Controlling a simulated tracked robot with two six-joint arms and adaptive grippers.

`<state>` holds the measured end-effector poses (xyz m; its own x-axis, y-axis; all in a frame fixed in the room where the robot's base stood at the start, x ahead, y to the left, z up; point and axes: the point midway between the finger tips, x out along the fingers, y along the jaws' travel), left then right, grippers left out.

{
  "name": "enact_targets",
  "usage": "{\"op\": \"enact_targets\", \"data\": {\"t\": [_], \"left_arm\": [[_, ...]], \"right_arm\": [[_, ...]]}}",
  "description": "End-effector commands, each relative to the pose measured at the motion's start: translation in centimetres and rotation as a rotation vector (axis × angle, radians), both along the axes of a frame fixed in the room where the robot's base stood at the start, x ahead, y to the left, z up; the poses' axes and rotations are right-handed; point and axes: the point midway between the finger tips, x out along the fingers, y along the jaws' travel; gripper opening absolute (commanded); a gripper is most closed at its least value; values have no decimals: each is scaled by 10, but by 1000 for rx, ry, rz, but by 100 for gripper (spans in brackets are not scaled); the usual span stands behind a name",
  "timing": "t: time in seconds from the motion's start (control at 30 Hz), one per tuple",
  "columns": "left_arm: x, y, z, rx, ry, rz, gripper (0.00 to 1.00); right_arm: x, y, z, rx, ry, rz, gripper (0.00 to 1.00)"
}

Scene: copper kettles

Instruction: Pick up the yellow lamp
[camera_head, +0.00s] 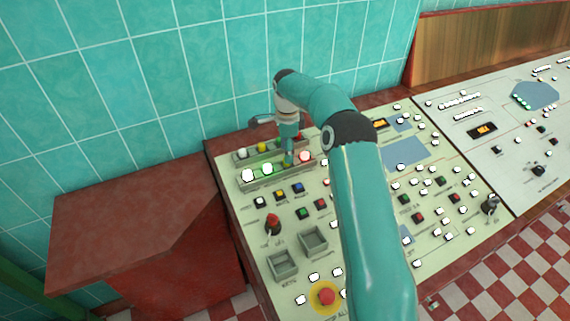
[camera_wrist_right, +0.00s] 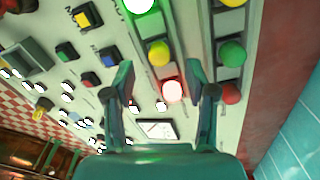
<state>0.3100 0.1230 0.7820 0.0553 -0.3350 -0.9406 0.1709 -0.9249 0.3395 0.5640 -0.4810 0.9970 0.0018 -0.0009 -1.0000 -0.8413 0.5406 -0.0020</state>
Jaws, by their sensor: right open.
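A yellow lamp (camera_wrist_right: 159,52) stands in the front lamp rack in the right wrist view, between a lit green lamp (camera_wrist_right: 140,5) and a lit reddish-white lamp (camera_wrist_right: 172,90). My right gripper (camera_wrist_right: 160,74) is open and empty. Its fingertips lie on either side of the row, near the yellow and reddish-white lamps; I cannot tell the height gap. In the head view my right gripper (camera_head: 288,160) points down over the front rack and largely covers that yellow lamp. Another yellow lamp (camera_head: 262,147) stands in the back rack. My left gripper is not in view.
The back rack also holds a green lamp (camera_wrist_right: 232,53) and a red lamp (camera_wrist_right: 231,93). Coloured buttons, a red knob (camera_head: 273,222) and two square trays (camera_head: 283,265) crowd the sloping panel. The tiled wall (camera_head: 190,90) rises close behind. A red cabinet (camera_head: 140,215) stands left.

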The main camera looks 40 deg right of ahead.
Motion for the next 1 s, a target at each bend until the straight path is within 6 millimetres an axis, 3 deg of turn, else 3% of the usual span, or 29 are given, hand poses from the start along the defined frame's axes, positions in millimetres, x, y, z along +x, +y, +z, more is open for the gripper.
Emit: {"op": "enact_targets", "data": {"t": [0.03,0.2,0.5,0.8,1.0], "left_arm": [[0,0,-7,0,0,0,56],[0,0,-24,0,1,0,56],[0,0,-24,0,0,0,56],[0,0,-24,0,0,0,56],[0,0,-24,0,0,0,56]], "right_arm": [[0,1,-13,2,5,0,56],[1,1,-36,0,2,-1,56],[1,1,-37,1,2,0,56],[1,1,-37,2,3,0,6],[1,2,-38,1,4,1,4]]}}
